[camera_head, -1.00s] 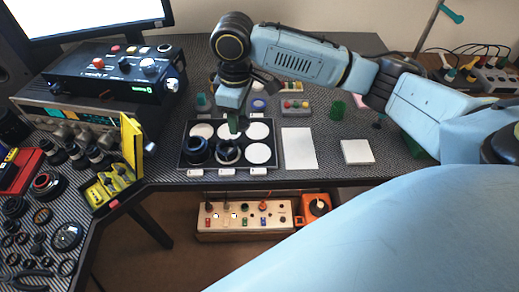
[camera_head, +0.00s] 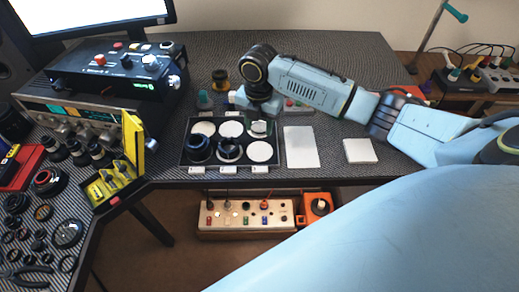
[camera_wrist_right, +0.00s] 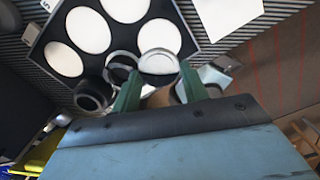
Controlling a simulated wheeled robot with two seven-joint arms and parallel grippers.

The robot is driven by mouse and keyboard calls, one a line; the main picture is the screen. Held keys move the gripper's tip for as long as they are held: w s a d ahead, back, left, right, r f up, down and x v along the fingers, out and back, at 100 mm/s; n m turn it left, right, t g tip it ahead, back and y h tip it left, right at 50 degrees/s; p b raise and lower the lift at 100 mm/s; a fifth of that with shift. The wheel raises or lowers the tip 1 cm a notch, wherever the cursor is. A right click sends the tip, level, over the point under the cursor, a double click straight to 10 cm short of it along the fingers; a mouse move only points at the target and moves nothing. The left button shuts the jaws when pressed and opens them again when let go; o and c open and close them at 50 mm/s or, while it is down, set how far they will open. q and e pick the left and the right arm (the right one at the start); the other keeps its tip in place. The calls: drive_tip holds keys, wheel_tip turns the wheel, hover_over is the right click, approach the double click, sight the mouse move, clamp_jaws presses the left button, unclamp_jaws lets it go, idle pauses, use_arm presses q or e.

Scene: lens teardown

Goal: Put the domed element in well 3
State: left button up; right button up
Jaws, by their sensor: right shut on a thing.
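My right gripper (camera_head: 259,127) is over the right end of the black well tray (camera_head: 184,158). In the right wrist view its green fingers (camera_wrist_right: 160,88) are shut on a clear, glassy round piece, the domed element (camera_wrist_right: 158,64). It appears held above the tray, overlapping the near-right white well (camera_head: 262,152) in the wrist view. Black rings sit in the near-left (camera_head: 199,149) and near-middle (camera_head: 230,150) wells. The far-left (camera_head: 203,128) and far-middle (camera_head: 231,129) wells show plain white. The far-right well is partly hidden behind the gripper. My left gripper is not in view.
A white sheet (camera_head: 300,147) and a white block (camera_head: 359,151) lie right of the tray. A yellow stand (camera_head: 133,145) and loose dark rings (camera_head: 69,234) are at left.

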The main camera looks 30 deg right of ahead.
hover_over(259, 153)
wheel_tip(259, 153, down, 5)
drive_tip(key=shift+b, duration=0.45)
drive_tip(key=shift+f, duration=0.5)
wheel_tip(259, 153, down, 3)
drive_tip(key=shift+f+b, duration=0.15)
drive_tip(key=shift+b, duration=0.35)
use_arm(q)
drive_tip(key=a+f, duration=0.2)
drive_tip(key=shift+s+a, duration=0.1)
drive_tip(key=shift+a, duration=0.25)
use_arm(e)
drive_tip(key=shift+f, duration=0.1)
drive_tip(key=o, duration=1)
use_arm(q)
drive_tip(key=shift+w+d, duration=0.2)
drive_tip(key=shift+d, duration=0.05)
